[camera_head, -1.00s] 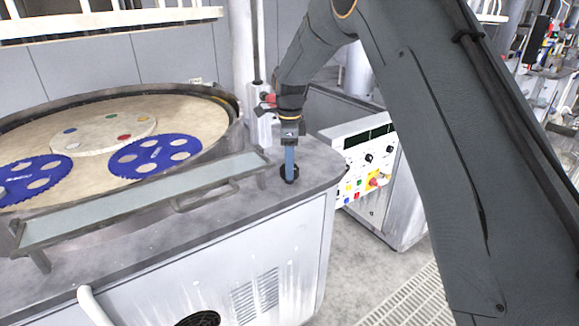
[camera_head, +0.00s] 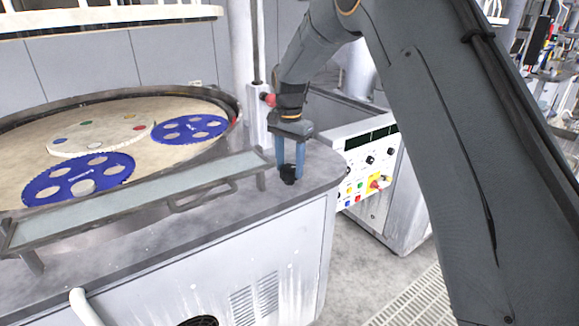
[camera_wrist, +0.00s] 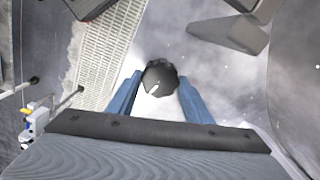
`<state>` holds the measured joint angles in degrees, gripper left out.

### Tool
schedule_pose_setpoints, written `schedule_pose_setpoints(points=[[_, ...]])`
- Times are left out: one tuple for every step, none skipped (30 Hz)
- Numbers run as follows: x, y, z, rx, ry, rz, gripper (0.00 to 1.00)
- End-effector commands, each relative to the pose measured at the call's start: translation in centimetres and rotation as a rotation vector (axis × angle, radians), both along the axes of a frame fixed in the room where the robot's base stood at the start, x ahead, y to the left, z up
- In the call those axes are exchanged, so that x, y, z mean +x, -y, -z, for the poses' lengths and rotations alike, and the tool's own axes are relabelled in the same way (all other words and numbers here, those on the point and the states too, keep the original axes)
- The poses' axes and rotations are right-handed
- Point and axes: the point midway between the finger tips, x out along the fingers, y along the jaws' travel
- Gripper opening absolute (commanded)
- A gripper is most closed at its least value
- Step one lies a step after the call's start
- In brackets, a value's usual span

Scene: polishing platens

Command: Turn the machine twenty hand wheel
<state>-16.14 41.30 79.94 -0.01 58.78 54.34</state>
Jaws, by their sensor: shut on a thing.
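The hand wheel is a small black ribbed knob (camera_head: 288,177) on the grey top of the machine, near its right corner. In the wrist view the black knob (camera_wrist: 160,76) sits between two blue fingers, with a small pale mark on it. My gripper (camera_head: 290,170) points down from above and is shut on the knob, one finger on each side. It also shows in the wrist view (camera_wrist: 161,86). Part of the knob is hidden by the fingers.
A round platen (camera_head: 32,143) with blue toothed discs (camera_head: 189,129) lies behind a long glass-like guard (camera_head: 140,195). A white post (camera_head: 241,60) stands close to my wrist. A control panel (camera_head: 370,160) is at the right, with floor beyond.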

Motion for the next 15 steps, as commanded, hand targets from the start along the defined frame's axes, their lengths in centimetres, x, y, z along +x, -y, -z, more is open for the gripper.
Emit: schedule_pose_setpoints(points=[[0.06, -0.06, -0.05, 0.001, 0.002, -0.035, 0.24], [0.06, -0.06, -0.06, 0.001, 0.002, -0.058, 0.24], [0.06, -0.06, -0.06, 0.001, 0.002, -0.085, 0.24], [0.06, -0.06, -0.06, 0.001, 0.002, -0.104, 0.24], [0.06, -0.06, -0.07, 0.001, 0.002, -0.123, 0.24], [0.06, -0.06, -0.08, 0.001, 0.002, -0.146, 0.24], [0.07, -0.07, -0.08, 0.001, 0.002, -0.161, 0.24], [0.07, -0.07, -0.09, 0.001, 0.002, -0.177, 0.24], [0.06, -0.08, -0.09, 0.001, 0.002, -0.194, 0.24], [0.07, -0.07, -0.09, 0.001, 0.002, -0.207, 0.24], [0.06, -0.08, -0.10, 0.001, 0.002, -0.218, 0.24], [0.07, -0.09, -0.10, 0.001, 0.002, -0.231, 0.24], [0.07, -0.09, -0.11, 0.001, 0.002, -0.240, 0.24], [0.07, -0.09, -0.11, 0.001, 0.002, -0.248, 0.24], [0.07, -0.09, -0.12, 0.001, 0.002, -0.256, 0.24]])
